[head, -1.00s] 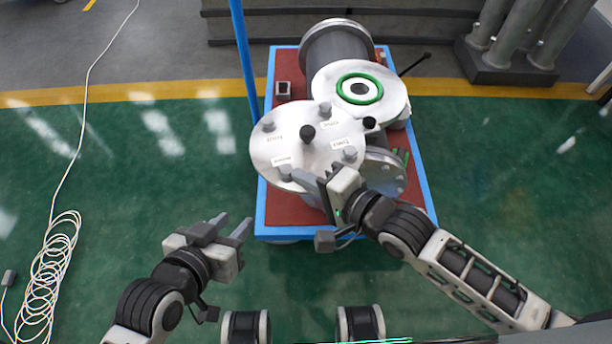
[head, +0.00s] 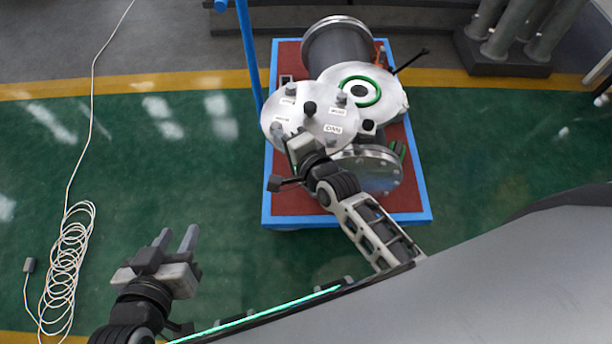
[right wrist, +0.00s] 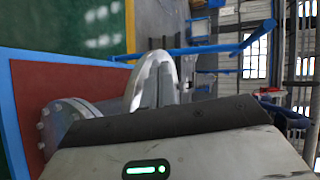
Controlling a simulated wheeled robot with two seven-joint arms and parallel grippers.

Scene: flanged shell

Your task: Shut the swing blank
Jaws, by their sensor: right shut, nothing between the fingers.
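The swing blank (head: 290,108) is a round silver disc with small labels, several grey studs and a dark central knob. It lies beside the silver flange (head: 395,98) with the green ring, which stays uncovered; their neighbouring edges meet or overlap. A dark pivot knob (head: 368,125) sits between them. My right gripper (head: 289,139) is shut and empty at the blank's near-left edge; I cannot tell whether it touches. In the right wrist view, the grey fingers (right wrist: 167,88) stand against the blank's bright edge (right wrist: 142,82). My left gripper (head: 176,238) is open and empty over the floor.
The shell stands on a red-topped, blue-edged cart (head: 290,205) with a blue post (head: 248,50). A lower bolted flange (head: 378,172) sits under the blank. A coiled white cable (head: 65,270) lies left. Grey pipes (head: 510,35) stand back right.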

